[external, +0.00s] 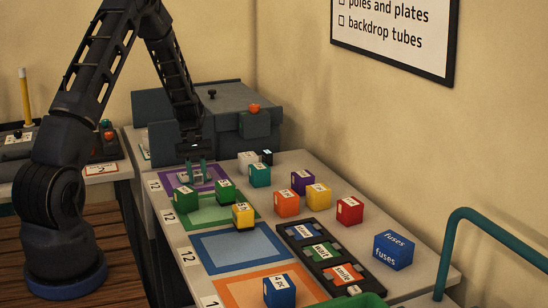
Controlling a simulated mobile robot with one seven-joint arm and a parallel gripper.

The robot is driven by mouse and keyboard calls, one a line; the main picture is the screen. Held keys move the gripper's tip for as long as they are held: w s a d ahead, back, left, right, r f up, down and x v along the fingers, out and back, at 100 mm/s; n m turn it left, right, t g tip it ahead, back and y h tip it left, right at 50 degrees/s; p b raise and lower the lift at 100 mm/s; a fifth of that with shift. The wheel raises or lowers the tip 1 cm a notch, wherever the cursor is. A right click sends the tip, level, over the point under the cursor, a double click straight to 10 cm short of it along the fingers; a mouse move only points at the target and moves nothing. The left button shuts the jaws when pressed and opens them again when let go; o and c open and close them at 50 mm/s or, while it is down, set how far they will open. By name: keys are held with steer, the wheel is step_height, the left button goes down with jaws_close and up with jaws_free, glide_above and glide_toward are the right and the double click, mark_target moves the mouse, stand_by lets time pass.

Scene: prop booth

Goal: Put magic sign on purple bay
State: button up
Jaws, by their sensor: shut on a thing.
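My gripper (197,177) is low over the purple bay (222,172), at the far left end of the table. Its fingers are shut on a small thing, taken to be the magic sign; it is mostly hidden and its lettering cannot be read. Whether it touches the bay cannot be told. A black tray (308,261) at the front right holds small signs, among them a green one (322,251) and an orange one marked smile (343,274).
Green (186,199) and dark green (225,191) blocks stand near the purple bay's front edge. A yellow block (243,216) stands between the green and blue bays (240,252). Several coloured blocks stand to the right. A grey machine (235,105) stands behind.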

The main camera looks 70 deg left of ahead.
steer(key=o, duration=1)
steer(key=shift+c, duration=0.2)
steer(key=v, duration=1.2)
steer(key=shift+r, duration=0.2)
